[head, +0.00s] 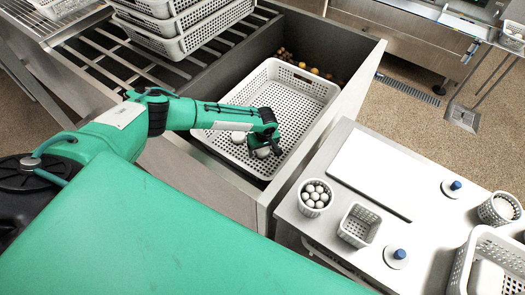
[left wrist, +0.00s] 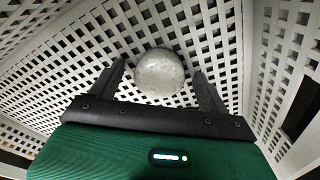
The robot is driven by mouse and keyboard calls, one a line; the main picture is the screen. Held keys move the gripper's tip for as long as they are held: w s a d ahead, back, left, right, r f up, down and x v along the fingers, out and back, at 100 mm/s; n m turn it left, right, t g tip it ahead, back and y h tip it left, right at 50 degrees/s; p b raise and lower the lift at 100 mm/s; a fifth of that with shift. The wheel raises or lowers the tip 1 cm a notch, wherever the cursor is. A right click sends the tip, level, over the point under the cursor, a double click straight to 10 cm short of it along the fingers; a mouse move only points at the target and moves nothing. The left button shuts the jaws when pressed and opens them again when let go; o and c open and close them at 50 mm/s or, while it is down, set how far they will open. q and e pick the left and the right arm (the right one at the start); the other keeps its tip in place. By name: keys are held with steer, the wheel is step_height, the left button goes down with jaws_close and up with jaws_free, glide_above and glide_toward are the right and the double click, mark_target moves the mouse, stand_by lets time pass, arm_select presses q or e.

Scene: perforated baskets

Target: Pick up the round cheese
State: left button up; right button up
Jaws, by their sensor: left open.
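My left gripper (head: 271,147) reaches down into a white perforated basket (head: 318,88). In the left wrist view, a pale round cheese (left wrist: 160,72) lies on the basket floor between the open fingers of the left gripper (left wrist: 160,82), slightly beyond their tips. A gap shows on both sides, and I cannot tell how far below the fingers it is. In the head view a pale round piece (head: 262,153) shows just beside the gripper. Another pale round piece (head: 238,136) is partly hidden by the arm. My right gripper is out of view.
The basket sits inside a deep grey bin (head: 365,75) whose walls rise around it. Stacked white baskets (head: 180,45) stand on a slatted rack at the back left. A grey table at the right holds a white board (head: 370,170) and a cup of white balls (head: 315,195).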

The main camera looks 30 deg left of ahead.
arm_select(q)
steer(key=shift+c, duration=0.5)
steer(key=c, duration=1)
steer(key=shift+r, duration=0.2)
